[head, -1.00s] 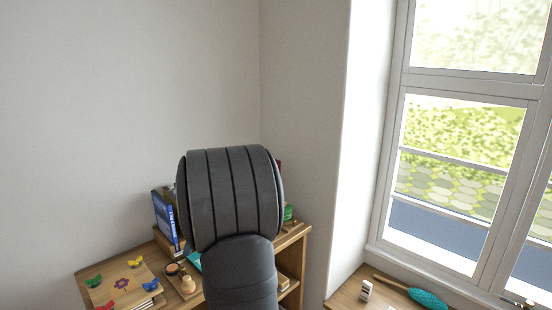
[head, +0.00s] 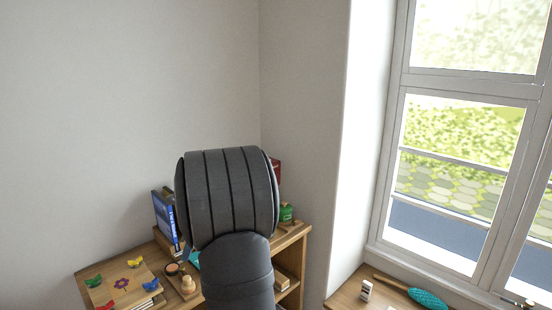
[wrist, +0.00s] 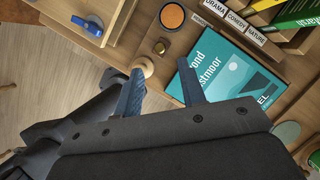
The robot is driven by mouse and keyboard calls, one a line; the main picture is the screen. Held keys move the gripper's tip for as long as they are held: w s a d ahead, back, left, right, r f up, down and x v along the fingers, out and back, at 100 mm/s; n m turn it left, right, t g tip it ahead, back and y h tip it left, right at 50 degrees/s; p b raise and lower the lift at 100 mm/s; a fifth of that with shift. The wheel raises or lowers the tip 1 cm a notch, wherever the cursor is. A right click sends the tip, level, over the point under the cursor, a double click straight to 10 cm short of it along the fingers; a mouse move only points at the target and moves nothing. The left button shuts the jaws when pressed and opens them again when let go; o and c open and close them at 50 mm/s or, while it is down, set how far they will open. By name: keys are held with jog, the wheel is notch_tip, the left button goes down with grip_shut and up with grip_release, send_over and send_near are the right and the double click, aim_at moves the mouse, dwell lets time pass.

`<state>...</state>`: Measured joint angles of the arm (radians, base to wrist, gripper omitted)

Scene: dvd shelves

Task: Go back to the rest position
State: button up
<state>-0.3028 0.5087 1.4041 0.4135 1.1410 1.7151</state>
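My gripper (wrist: 161,70) shows in the wrist view with its two blue-grey fingers apart and nothing between them. A teal DVD case (wrist: 230,75) lies on the wooden shelf top just right of the right finger, which overlaps its left edge in the picture. I cannot tell whether they touch. In the head view my dark arm hides the gripper and most of the shelf behind it; a sliver of teal (head: 194,259) shows at its left.
Blue books (head: 165,220) stand left of my arm. A round orange-topped pot (wrist: 172,16) and a wooden knob-shaped piece (wrist: 143,66) sit near the fingers. Labelled dividers (wrist: 237,22) and DVD cases lie at upper right. A window sill (head: 350,294) holds a teal brush (head: 427,298).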

jog(key=x, duration=0.6)
jog(key=shift+w+f, duration=0.2)
jog(key=shift+f, duration=0.15)
jog(key=shift+w+d+r, duration=0.35)
jog(key=shift+w+d, duration=0.15)
jog(key=shift+d, duration=0.1)
jog(key=shift+w+d+r, duration=0.35)
jog(key=shift+w+d, duration=0.1)
jog(key=shift+d, duration=0.1)
jog(key=s+d+r+n+t, duration=0.1)
jog(key=s+d+r+n, duration=0.1)
jog(key=d+r+n, duration=0.3)
jog(key=shift+d+r+n, duration=0.2)
jog(key=shift+r+n, duration=2)
jog(key=shift+r, duration=1.5)
jog(key=shift+c, duration=0.5)
